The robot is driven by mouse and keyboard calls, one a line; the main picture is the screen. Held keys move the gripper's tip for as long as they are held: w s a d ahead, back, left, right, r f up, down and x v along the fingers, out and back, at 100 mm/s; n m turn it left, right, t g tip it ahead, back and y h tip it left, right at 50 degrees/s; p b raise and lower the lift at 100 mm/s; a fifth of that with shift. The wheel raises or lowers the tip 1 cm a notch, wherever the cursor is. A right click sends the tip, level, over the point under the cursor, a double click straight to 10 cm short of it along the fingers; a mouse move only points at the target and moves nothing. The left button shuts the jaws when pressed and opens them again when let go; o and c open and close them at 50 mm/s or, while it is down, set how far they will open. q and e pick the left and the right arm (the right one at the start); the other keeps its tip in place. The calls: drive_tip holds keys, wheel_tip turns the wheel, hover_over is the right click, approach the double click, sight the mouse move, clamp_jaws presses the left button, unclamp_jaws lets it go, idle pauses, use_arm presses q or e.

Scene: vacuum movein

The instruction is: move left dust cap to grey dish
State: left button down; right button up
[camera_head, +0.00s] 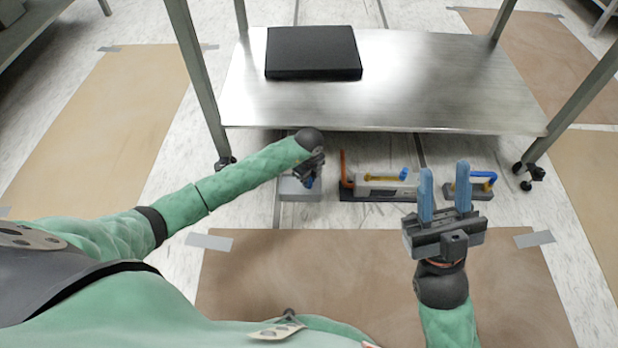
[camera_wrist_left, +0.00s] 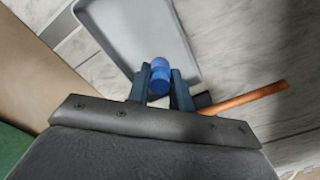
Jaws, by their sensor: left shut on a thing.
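The left dust cap (camera_wrist_left: 160,74) is small and blue. My left gripper (camera_wrist_left: 161,77) is shut on it, with a finger on each side. In the head view my left gripper (camera_head: 313,176) is above the grey dish (camera_head: 293,192), and the wrist hides part of it. In the left wrist view the dish (camera_wrist_left: 135,32) lies below and beyond the fingertips. The cap overlaps the dish's near end there; I cannot tell the height between them. My right gripper (camera_head: 444,180) is open and empty, its two blue fingers pointing up.
Right of the dish is a device with a copper pipe (camera_head: 345,166) and a blue cap (camera_head: 404,174). A smaller fixture with a blue bent piece (camera_head: 482,175) stands further right. A steel table shelf (camera_head: 410,90) holding a black slab (camera_head: 313,50) is behind.

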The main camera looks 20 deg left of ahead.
idle(0.3)
use_arm(q)
drive_tip(key=c, duration=0.7)
unclamp_jaws()
drive_tip(key=shift+r, duration=0.1)
